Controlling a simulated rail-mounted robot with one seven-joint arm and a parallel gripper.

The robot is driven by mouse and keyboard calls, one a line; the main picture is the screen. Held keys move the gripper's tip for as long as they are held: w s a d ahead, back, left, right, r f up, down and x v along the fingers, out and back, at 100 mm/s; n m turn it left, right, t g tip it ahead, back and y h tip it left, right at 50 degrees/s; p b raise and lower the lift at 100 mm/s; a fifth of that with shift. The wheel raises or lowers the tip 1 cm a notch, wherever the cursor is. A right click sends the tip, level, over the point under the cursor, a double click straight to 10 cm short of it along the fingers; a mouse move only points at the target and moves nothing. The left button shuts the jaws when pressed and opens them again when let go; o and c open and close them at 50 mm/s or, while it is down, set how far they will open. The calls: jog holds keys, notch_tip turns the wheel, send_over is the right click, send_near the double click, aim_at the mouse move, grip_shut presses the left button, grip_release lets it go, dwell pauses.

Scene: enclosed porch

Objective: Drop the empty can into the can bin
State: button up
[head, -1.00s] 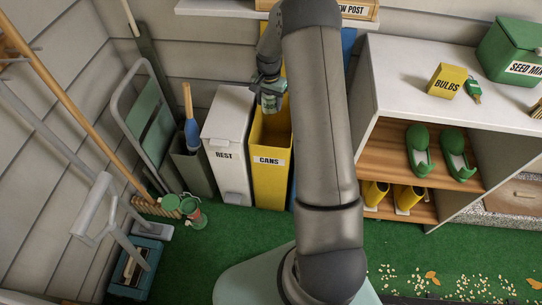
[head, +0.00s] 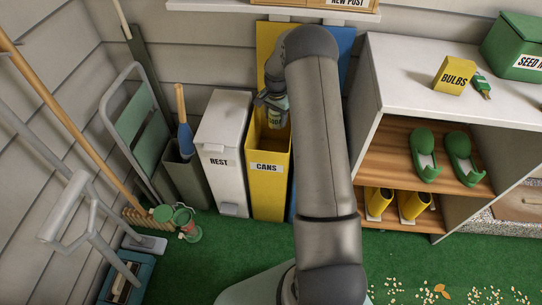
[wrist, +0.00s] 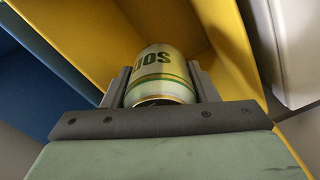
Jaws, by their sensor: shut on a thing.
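The can (wrist: 162,75) is pale with green and gold bands and dark lettering. My gripper (wrist: 160,88) is shut on it, with one finger on each side, in the wrist view. In the head view my gripper (head: 272,100) holds the can (head: 277,118) at the open top of the yellow bin labelled CANS (head: 268,185). The bin's yellow inner walls (wrist: 215,40) surround the can in the wrist view. Part of the bin's opening is hidden by my arm.
The white REST bin (head: 224,150) stands just left of the can bin. A blue bin (head: 346,45) is mostly hidden behind my arm. A shelf unit (head: 395,85) with green shoes stands to the right. Green floor (head: 240,240) is clear in front.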

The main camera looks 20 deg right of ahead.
jog(key=o, duration=1)
jog(key=shift+o, duration=0.2)
notch_tip(320, 180, up, 8)
jog(key=shift+f+p, duration=0.25)
jog(key=shift+p, duration=0.15)
jog(key=shift+r, duration=0.1)
jog(key=s+a+r+n+p, duration=0.4)
jog(key=s+a+r, duration=0.1)
jog(key=s+r, duration=0.4)
jog(key=s+a+r+n+p, duration=0.4)
jog(key=s+a+r, duration=0.1)
jog(key=s+r, duration=0.35)
jog(key=s+a+r+n+p, duration=0.3)
jog(key=s+a+r, duration=0.2)
jog(key=s+r, duration=0.4)
jog(key=s+a+r+n+p, duration=0.1)
jog(key=s+a+r+p, duration=0.2)
jog(key=s, duration=0.7)
jog(key=shift+a+n, duration=0.3)
jog(key=shift+a, duration=0.15)
